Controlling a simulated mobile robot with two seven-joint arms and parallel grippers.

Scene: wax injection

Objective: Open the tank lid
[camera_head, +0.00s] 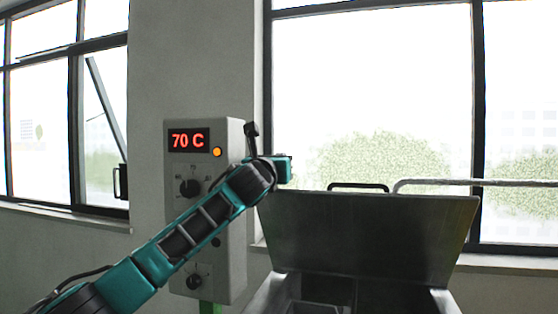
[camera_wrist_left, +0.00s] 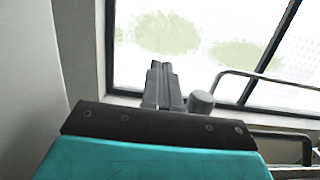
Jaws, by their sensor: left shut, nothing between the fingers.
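The tank lid (camera_head: 370,235) is a dark metal panel. It stands raised at a steep tilt behind the tank opening (camera_head: 320,300), with a black handle (camera_head: 358,186) along its top edge. My left arm reaches in from the left, and its teal wrist ends beside the lid's upper left corner. My left gripper's fingers are hidden in the head view. In the left wrist view, the left gripper (camera_wrist_left: 162,68) has its fingers together, with nothing held between them. My right gripper is in neither view.
A grey control box (camera_head: 233,255) with a red "70 C" display (camera_head: 188,140) and knobs stands behind my left arm. A metal rail (camera_head: 480,183) runs right from behind the lid; it also shows in the wrist view (camera_wrist_left: 270,82). Windows fill the back wall.

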